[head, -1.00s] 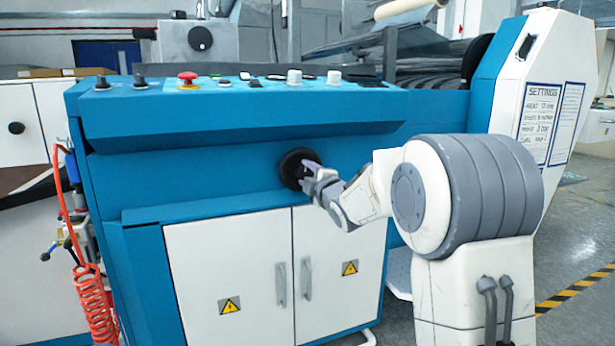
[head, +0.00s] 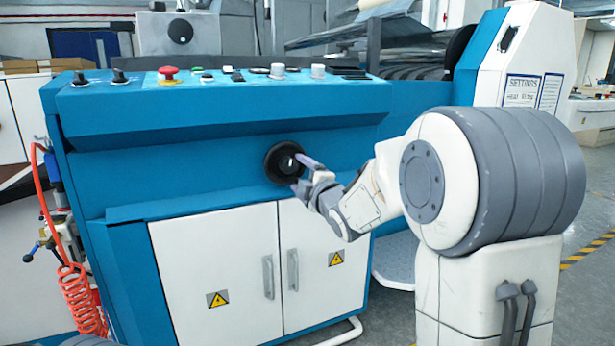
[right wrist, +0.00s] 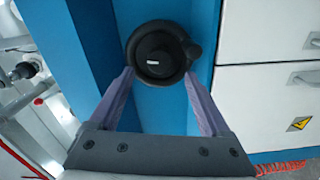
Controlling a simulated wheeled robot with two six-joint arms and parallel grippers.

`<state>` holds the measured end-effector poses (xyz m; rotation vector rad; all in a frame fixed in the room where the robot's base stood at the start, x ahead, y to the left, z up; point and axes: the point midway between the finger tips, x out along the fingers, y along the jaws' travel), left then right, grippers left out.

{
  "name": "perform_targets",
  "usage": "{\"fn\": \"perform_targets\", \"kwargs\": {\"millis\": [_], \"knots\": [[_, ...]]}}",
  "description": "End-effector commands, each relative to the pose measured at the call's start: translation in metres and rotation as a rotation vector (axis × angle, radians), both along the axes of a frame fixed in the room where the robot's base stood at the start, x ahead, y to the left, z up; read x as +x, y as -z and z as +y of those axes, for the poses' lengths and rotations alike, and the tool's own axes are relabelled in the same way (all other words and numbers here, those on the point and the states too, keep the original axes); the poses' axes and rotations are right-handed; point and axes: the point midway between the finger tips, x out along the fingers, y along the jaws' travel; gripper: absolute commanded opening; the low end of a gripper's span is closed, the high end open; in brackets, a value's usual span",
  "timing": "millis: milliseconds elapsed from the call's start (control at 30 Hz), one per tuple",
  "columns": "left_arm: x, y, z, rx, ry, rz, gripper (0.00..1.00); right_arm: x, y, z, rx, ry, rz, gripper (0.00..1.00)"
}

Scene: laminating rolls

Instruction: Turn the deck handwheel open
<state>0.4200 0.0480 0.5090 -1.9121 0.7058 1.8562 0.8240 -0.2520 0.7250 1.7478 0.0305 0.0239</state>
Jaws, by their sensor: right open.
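The deck handwheel is a black round wheel (head: 284,163) on the blue front panel of the machine, above the white cabinet doors. It also shows in the right wrist view (right wrist: 160,52), with a small light mark at its hub and a knob on its rim. My right gripper (head: 306,173) is at the wheel's right side in the head view. In the right wrist view its two fingers (right wrist: 158,85) are spread apart, with the tips near the lower rim on either side. I cannot tell whether they touch it. My left gripper is not in view.
A control ledge with knobs and a red emergency button (head: 168,74) runs above the wheel. White cabinet doors (head: 215,270) with grey handles are below. A coiled orange hose (head: 80,298) hangs at the left. Grey floor is free at the right.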

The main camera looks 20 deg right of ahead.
Motion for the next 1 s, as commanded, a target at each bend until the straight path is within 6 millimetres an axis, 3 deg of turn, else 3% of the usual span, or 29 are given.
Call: {"fn": "perform_targets", "kwargs": {"millis": [100, 300, 867, 1000], "knots": [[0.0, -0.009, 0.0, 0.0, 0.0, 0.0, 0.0, -0.023, -0.003, -0.001, -0.001, 0.001, 0.001, 0.81], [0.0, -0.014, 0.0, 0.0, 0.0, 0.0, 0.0, -0.045, -0.001, -0.002, -0.001, 0.0, 0.0, 0.81], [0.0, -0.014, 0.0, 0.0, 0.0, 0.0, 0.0, -0.049, 0.0, 0.0, 0.002, -0.002, 0.004, 0.81], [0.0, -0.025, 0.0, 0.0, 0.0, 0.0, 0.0, -0.051, 0.003, 0.021, 0.073, -0.013, 0.082, 0.81]]}}
